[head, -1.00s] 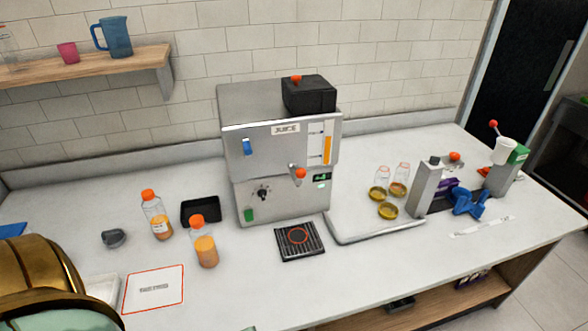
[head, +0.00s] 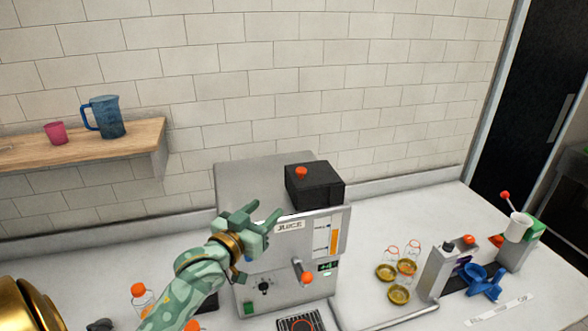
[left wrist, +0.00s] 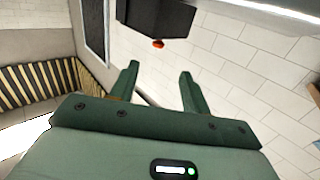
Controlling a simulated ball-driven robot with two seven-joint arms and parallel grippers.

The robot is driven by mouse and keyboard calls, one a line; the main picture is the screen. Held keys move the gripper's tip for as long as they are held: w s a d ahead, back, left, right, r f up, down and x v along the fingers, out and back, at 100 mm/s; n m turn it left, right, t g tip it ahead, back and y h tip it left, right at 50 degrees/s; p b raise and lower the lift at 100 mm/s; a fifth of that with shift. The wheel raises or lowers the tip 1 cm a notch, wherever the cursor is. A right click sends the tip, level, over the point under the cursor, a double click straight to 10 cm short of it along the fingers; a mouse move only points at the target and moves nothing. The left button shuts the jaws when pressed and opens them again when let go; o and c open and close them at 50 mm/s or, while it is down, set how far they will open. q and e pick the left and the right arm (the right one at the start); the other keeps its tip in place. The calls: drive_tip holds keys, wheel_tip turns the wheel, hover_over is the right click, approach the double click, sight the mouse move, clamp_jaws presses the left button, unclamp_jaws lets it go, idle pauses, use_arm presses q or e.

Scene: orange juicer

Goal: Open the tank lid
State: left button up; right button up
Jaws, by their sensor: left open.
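The juicer (head: 290,262) is a grey metal machine on the counter with a "JUICE" label. A black box-shaped lid (head: 316,188) with an orange knob (head: 301,172) sits on its top right and looks closed. My left gripper (head: 264,209) is open and empty in front of the juicer's top, left of the black lid and apart from it. In the left wrist view the open fingers (left wrist: 158,75) point towards the black lid (left wrist: 155,18) and its orange knob (left wrist: 158,44). My arm hides part of the juicer's front left. My right gripper is not in view.
An orange-handled tap (head: 307,278) sticks out of the juicer's front. Gold lids (head: 387,271) and clear bottles stand to the right, by a grey dispenser (head: 437,270). A wall shelf (head: 80,145) holds a blue jug (head: 104,117) and a pink cup (head: 55,132). An orange-capped bottle (head: 142,299) stands at left.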

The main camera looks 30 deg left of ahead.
use_arm(q)
drive_tip(key=w+r, duration=0.1)
approach(299, 173)
drive_tip(key=w, duration=0.5)
drive_tip(key=w+p, duration=0.1)
drive_tip(key=w, duration=0.1)
drive_tip(key=shift+w+a+f, duration=0.15)
drive_tip(key=shift+w+a, duration=0.2)
drive_tip(key=shift+w, duration=0.7)
clamp_jaws()
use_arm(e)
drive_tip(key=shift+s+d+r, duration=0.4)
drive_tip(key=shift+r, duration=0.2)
